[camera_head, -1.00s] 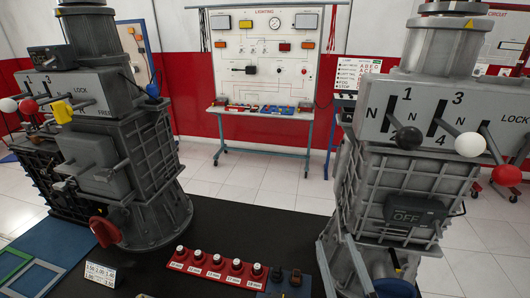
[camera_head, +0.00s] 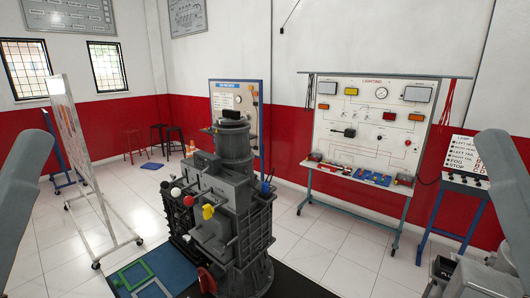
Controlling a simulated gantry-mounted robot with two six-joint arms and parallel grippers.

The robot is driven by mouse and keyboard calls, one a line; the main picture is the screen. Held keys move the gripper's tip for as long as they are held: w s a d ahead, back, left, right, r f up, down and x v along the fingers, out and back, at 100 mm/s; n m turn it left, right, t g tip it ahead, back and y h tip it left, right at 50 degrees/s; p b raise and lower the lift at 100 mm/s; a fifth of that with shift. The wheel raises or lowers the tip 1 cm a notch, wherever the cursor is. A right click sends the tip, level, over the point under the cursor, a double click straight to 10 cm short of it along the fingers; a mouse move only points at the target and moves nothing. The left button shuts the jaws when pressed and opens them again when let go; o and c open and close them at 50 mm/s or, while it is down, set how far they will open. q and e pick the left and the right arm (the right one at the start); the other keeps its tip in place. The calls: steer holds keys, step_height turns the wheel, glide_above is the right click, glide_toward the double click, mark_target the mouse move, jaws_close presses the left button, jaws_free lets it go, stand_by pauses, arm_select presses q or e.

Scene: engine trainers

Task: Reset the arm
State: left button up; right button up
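Two smooth grey links, mine, rise at the left and right edges of the head view. They run out of the frame, and neither gripper shows. An engine trainer (camera_head: 228,190) stands upright on a dark table. It has a white-knobbed lever (camera_head: 175,193), a red-knobbed lever (camera_head: 188,201) and a yellow handle (camera_head: 208,212). A red handle (camera_head: 206,280) sits low on its front. Nothing of mine touches it in view. Grey and dark parts (camera_head: 480,278) are cut off at the lower right, and I cannot tell what they belong to.
Green and grey frames (camera_head: 134,276) lie on a blue mat left of the trainer. A lighting board (camera_head: 368,135) stands behind to the right, beside a lamp panel (camera_head: 466,160). A wheeled whiteboard (camera_head: 75,135) stands at left. Several stools (camera_head: 133,143) stand by the wall.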

arm_select(q)
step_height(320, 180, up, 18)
steer(key=p, duration=1.4)
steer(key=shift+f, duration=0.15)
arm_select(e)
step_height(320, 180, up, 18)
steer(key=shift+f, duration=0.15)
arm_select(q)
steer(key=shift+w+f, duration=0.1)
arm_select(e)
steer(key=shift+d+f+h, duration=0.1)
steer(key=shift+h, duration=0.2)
